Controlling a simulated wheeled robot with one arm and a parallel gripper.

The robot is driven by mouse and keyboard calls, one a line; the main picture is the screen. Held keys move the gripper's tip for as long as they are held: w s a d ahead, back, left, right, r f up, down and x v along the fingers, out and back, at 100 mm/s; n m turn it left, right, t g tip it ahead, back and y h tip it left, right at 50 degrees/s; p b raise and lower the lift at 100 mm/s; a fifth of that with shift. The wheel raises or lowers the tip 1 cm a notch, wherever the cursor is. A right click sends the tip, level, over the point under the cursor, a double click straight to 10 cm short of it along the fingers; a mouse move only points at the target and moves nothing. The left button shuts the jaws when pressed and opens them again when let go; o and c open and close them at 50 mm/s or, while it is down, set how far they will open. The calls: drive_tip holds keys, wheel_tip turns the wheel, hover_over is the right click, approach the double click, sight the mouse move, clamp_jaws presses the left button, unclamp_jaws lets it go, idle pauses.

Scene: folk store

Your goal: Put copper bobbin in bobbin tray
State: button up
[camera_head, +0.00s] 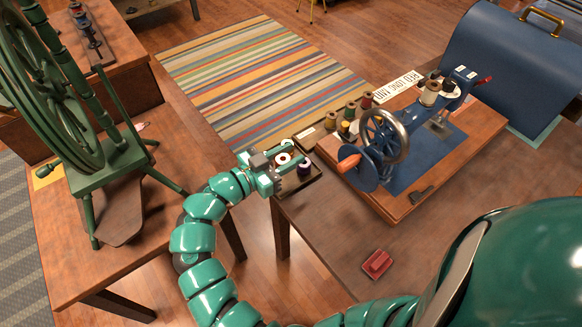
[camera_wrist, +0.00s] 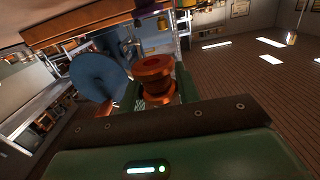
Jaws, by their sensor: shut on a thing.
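My gripper (camera_head: 276,170) is over the left end of the bobbin tray (camera_head: 316,178), a small dark tray at the table's left corner. In the wrist view the copper bobbin (camera_wrist: 153,76), orange and shiny, sits between the green fingers, and the gripper is shut on it. I cannot tell how high the held bobbin is above the tray.
A blue sewing machine (camera_head: 405,135) with a handwheel stands on a wooden base to the right. Several thread spools (camera_head: 349,113) stand behind the tray. A red block (camera_head: 377,263) lies on the table front. A green spinning wheel (camera_head: 60,90) stands on the left table.

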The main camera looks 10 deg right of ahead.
sight(287, 180)
drive_tip(key=shift+f+b, duration=0.4)
drive_tip(key=shift+f, duration=2.75)
drive_tip(key=shift+f, duration=0.15)
drive_tip(key=o, duration=1)
drive_tip(key=shift+c, duration=0.2)
drive_tip(key=v, duration=1.2)
